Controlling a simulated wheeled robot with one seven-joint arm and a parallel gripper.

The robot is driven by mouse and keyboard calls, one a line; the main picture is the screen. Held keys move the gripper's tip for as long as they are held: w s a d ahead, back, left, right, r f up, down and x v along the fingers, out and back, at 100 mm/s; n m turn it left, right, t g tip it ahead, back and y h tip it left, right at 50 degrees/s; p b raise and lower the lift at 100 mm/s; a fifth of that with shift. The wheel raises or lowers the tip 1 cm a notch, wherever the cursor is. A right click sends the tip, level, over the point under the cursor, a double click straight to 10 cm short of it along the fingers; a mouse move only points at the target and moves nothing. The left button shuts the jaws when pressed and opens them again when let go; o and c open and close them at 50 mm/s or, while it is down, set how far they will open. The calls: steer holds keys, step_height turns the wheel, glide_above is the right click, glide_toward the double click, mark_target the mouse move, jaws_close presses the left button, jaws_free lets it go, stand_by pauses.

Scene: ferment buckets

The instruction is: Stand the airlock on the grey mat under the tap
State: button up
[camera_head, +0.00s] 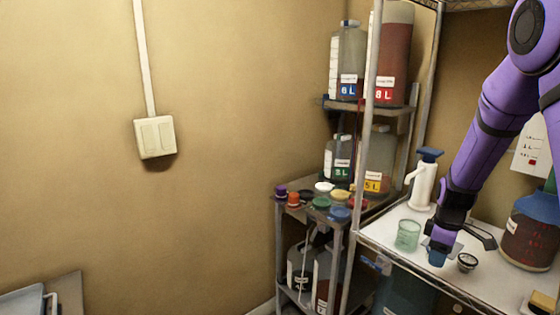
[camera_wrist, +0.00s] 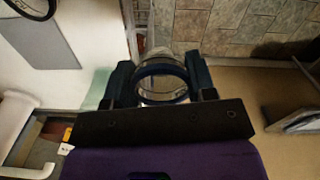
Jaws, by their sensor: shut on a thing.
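My gripper (camera_head: 439,255) is low over the white shelf top at its front, pointing down. In the wrist view my gripper (camera_wrist: 161,82) is shut on a clear, round-walled piece with a dark blue ring, which I take as the airlock (camera_wrist: 163,70). Its lower end is hard to make out, and the head view hides most of it. A grey mat (camera_wrist: 47,48) lies flat to the left of the gripper in the wrist view, apart from the held piece. I cannot clearly make out the tap.
A green translucent cup (camera_head: 408,235) stands just left of my gripper, a small black-rimmed cup (camera_head: 467,262) just right. A white pump bottle (camera_head: 423,182) stands behind. A large dark-filled vessel (camera_head: 530,232) stands at right. A rack with bottles and coloured caps is at left.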

steer(key=w+a+f+m, duration=0.4)
steer(key=a+f+m, duration=0.6)
steer(key=a+f, duration=0.1)
steer(key=shift+w+a+f, duration=0.15)
steer(key=shift+w+f, duration=0.05)
steer(key=shift+f, duration=0.4)
